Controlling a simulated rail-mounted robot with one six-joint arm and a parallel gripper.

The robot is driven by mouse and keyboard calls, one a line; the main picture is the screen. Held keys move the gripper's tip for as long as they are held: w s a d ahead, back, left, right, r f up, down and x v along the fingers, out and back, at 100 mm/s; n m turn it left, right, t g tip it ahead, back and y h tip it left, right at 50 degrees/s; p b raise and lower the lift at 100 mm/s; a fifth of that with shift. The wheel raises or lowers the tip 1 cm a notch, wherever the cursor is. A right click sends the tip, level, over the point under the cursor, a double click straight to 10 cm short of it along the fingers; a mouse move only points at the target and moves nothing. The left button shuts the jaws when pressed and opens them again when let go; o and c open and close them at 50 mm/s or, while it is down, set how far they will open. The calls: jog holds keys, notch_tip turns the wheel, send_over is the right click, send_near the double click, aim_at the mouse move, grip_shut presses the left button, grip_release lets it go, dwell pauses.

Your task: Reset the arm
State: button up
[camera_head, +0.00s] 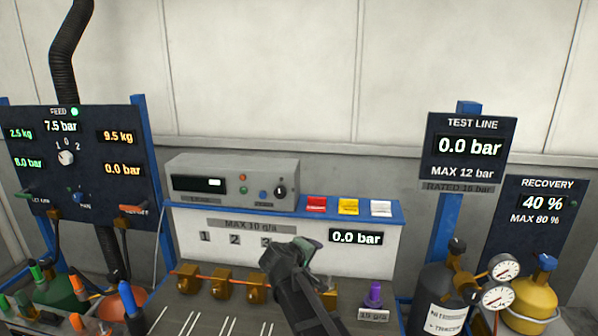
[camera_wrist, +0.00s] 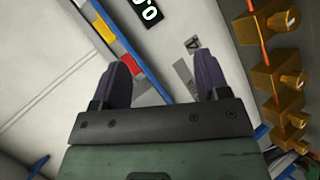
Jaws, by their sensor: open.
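My gripper (camera_head: 310,248) is in front of the middle of the white bench panel in the head view, with my dark arm reaching up from the bottom edge. In the wrist view its two dark fingers (camera_wrist: 160,85) stand well apart with nothing between them. The panel (camera_head: 300,245) carries numbers 1, 2 and 3 and a display (camera_head: 356,237) reading 0.0 bar. My gripper and arm hide part of the panel and part of the row of brass valves (camera_head: 222,284) below it.
A grey instrument box (camera_head: 232,184) stands on the bench, beside red, yellow and white blocks (camera_head: 348,206). The feed board (camera_head: 82,165) is at left. A test line board (camera_head: 470,148), dark cylinder (camera_head: 445,290), yellow cylinder (camera_head: 536,300) and gauges (camera_head: 504,268) are at right. A purple knob (camera_head: 374,294) stands near my arm.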

jog(key=s+d+f+m+g+y, duration=0.2)
jog(key=s+d, duration=0.3)
jog(key=s, duration=0.3)
jog(key=s+d+f+m+g+y+b, duration=0.1)
jog(key=s+d+f+m+g, duration=0.3)
jog(key=s, duration=0.5)
jog(key=s+d+f+m+g+y+b, duration=0.1)
jog(key=s+d+f+m+g+y, duration=0.2)
jog(key=s+d, duration=0.4)
jog(key=shift+s+d+f+g, duration=0.25)
jog(key=shift+s+f+g, duration=0.25)
jog(key=shift+s+f, duration=0.25)
